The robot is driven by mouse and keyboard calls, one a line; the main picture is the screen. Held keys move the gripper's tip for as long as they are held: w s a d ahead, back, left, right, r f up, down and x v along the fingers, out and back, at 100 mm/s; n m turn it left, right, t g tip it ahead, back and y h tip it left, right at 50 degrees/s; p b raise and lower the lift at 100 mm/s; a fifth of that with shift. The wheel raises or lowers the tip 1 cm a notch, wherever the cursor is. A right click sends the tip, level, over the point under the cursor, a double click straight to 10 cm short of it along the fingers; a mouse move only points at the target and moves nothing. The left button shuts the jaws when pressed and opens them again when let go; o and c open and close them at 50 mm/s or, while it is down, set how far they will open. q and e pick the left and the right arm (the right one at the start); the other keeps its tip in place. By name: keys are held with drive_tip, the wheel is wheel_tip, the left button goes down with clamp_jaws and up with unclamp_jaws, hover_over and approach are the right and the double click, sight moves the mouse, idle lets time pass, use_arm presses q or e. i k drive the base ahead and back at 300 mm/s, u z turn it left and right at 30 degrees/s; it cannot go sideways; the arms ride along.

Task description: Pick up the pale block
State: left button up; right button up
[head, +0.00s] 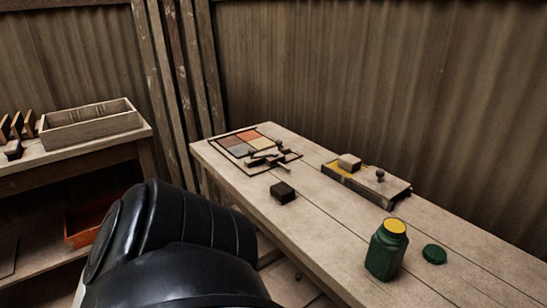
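The pale block (349,161) is a small beige block at the left part of a low dark-edged box (358,185) on the workbench. Yellow shows on the box top beside the block. Whether the block rests on the yellow part or on the rim is too small to tell. Neither of my grippers is in view. A large black part of my own arm fills the lower left foreground and hides part of the floor and the bench's near side.
A dark knob (380,176) stands on the box, right of the pale block. A wooden crate (92,128) sits on a left shelf.

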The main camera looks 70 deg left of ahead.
sight(348, 162)
drive_tip(key=u, duration=2.55)
